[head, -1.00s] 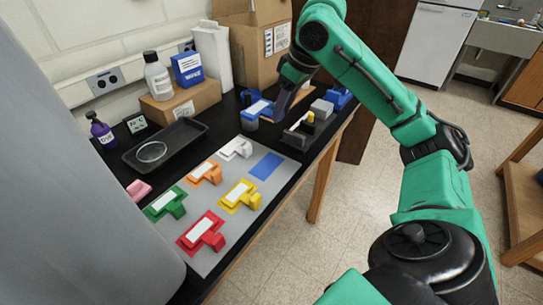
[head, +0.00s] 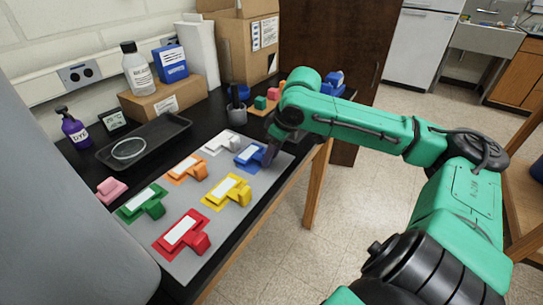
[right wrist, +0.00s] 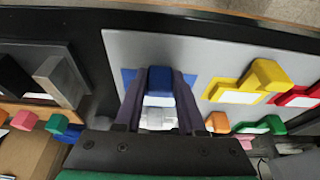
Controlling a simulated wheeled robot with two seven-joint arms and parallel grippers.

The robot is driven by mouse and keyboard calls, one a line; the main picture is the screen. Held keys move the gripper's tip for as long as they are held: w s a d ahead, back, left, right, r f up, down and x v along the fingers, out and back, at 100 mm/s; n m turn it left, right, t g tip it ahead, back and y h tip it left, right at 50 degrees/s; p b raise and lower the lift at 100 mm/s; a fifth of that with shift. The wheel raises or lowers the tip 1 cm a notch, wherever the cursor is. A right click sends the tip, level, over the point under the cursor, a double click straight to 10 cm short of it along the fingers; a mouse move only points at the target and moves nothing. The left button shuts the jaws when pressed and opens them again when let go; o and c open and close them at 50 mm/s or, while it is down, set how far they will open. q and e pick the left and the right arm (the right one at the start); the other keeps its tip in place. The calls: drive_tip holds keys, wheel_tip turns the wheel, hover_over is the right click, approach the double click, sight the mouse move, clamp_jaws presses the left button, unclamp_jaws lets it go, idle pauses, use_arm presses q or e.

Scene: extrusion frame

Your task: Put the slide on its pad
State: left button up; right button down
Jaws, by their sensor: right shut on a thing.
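The blue slide (head: 247,154) has a white label and a raised blue grip block. It is over the blue pad (head: 236,165) on the grey board, and blue pad edges show around it. My right gripper (head: 268,154) is at the slide's right end. In the right wrist view its fingers (right wrist: 160,100) are shut on the blue slide's grip block (right wrist: 160,79), with pad blue on both sides (right wrist: 129,75). I cannot tell whether the slide touches the pad or hangs just above it. My left gripper is not in view.
The grey board (head: 243,207) also holds red (head: 184,234), yellow (head: 227,190), green (head: 143,202), orange (head: 187,169) and white (head: 221,144) slides close by. A pink piece (head: 111,189) lies at its left. A dark tray (head: 160,138) and pen cup (head: 237,115) stand behind.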

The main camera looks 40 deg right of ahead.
drive_tip(key=c, duration=0.5)
unclamp_jaws()
drive_tip(key=b+v, duration=0.2)
drive_tip(key=v, duration=0.1)
drive_tip(key=shift+s+r, duration=0.1)
drive_tip(key=shift+r, duration=0.3)
drive_tip(key=v, duration=0.8)
drive_tip(key=shift+p, duration=0.4)
drive_tip(key=shift+s+r, duration=0.1)
